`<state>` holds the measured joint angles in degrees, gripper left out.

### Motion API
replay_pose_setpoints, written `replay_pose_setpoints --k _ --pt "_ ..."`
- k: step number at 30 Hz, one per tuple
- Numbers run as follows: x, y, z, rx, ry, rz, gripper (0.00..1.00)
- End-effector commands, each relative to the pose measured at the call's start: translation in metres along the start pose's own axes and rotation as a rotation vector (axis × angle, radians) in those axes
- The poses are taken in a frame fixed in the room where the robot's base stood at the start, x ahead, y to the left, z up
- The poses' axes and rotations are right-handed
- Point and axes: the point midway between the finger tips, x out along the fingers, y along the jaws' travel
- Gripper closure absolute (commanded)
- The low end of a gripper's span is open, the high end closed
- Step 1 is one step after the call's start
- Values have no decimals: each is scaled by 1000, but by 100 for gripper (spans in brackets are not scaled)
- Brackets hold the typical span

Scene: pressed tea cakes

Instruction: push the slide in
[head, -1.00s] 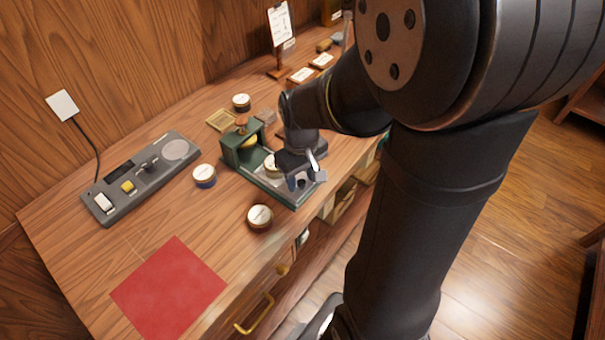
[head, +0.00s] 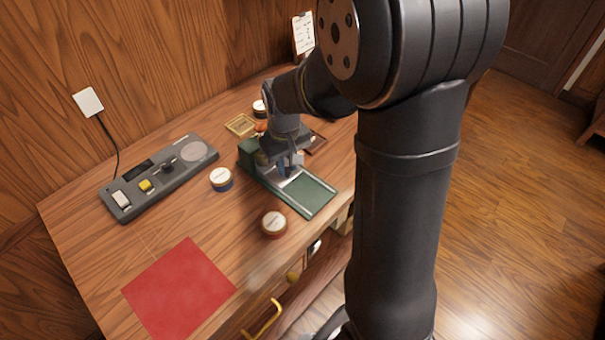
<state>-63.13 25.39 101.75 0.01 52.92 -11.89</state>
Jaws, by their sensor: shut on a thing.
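The green press (head: 246,154) stands at the back left end of its long green base (head: 311,196), partly hidden by my arm. The metal slide (head: 290,182) lies on the base close to the press, and only a pale strip of it shows. The front half of the base is bare. My gripper (head: 287,170) points down at the slide's front part and is shut on the slide; its fingertips are small and partly hidden. Whatever lies on the slide is hidden behind my gripper.
A grey control panel (head: 130,191) lies left. A blue-banded tin (head: 221,180) and a brown-banded tin (head: 274,226) stand beside the base. A red mat (head: 180,290) lies at the front left. A small gold tray (head: 240,125) is behind the press.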

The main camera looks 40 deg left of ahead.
Motion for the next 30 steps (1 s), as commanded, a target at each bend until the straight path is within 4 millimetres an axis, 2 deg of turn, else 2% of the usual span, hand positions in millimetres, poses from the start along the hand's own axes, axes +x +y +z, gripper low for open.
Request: replay_pose_setpoints --k 3,11,12,14,15,25,30 --pt "-1 -2 -7 0 4 1 100" --pt "-1 -2 -8 0 10 0 100" --pt "-1 -2 -8 0 10 0 72" --pt "-1 -2 -8 0 8 0 60" --pt "-1 -2 -8 0 7 0 58" --pt "-4 -1 -6 0 5 1 58" --pt "-29 -1 -6 0 7 1 58"
